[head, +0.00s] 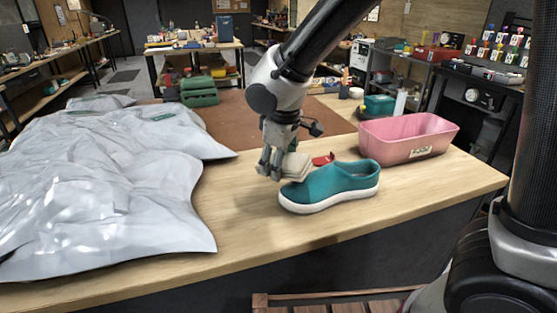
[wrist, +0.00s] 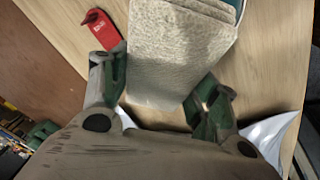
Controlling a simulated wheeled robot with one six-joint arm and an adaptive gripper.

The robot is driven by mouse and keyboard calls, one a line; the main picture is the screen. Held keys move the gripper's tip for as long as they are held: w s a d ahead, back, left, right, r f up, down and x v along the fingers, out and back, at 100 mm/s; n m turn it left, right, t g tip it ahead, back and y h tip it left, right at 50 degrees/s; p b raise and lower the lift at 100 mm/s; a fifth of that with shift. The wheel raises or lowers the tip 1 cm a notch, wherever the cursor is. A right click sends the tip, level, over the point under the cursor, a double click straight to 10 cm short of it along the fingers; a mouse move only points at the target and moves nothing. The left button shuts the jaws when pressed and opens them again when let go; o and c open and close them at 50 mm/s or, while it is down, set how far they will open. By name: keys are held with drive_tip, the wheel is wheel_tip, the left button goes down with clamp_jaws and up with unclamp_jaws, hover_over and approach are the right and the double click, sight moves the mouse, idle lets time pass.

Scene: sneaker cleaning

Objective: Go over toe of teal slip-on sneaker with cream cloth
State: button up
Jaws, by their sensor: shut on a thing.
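The teal slip-on sneaker (head: 335,184) with a white sole stands upright on the wooden table, its toe toward the left. My gripper (head: 275,170) is at the toe end, pointing down. It is shut on the cream cloth (head: 293,166), a folded pad that also fills the middle of the wrist view (wrist: 178,50). The cloth lies over or against the upper part of the toe; I cannot tell how firmly they touch. In the wrist view the fingers (wrist: 158,95) flank the cloth, and only a teal and white edge of the sneaker (wrist: 236,8) shows beyond it.
A pink bin (head: 405,137) stands behind the sneaker to the right. A small red item (head: 323,159) lies just behind the sneaker. A crumpled silver sheet (head: 110,190) covers the table's left side. Bare wood (head: 250,215) lies between sheet and sneaker.

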drive_tip(key=shift+d+f, duration=0.25)
drive_tip(key=shift+f, duration=0.6)
drive_tip(key=shift+s+d, duration=0.3)
drive_tip(key=shift+s, duration=1)
drive_tip(key=shift+s+d, duration=0.35)
drive_tip(key=shift+s, duration=1)
drive_tip(key=shift+s+d, duration=0.3)
drive_tip(key=shift+s, duration=1)
drive_tip(key=shift+w+a, duration=0.3)
drive_tip(key=shift+w, duration=1.05)
drive_tip(key=shift+w+a, duration=0.35)
drive_tip(key=shift+w, duration=1)
drive_tip(key=shift+w+a, duration=0.3)
drive_tip(key=shift+w, duration=1.05)
drive_tip(key=shift+s+d, duration=0.3)
drive_tip(key=shift+s, duration=1.05)
drive_tip(key=shift+s+d, duration=0.35)
drive_tip(key=shift+s, duration=1)
drive_tip(key=shift+s+d, duration=0.3)
drive_tip(key=shift+s, duration=1.05)
drive_tip(key=shift+w+a, duration=0.3)
drive_tip(key=shift+w, duration=1.05)
drive_tip(key=shift+w+a, duration=0.35)
drive_tip(key=shift+w, duration=1)
drive_tip(key=shift+w+a, duration=0.3)
drive_tip(key=shift+w, duration=1.05)
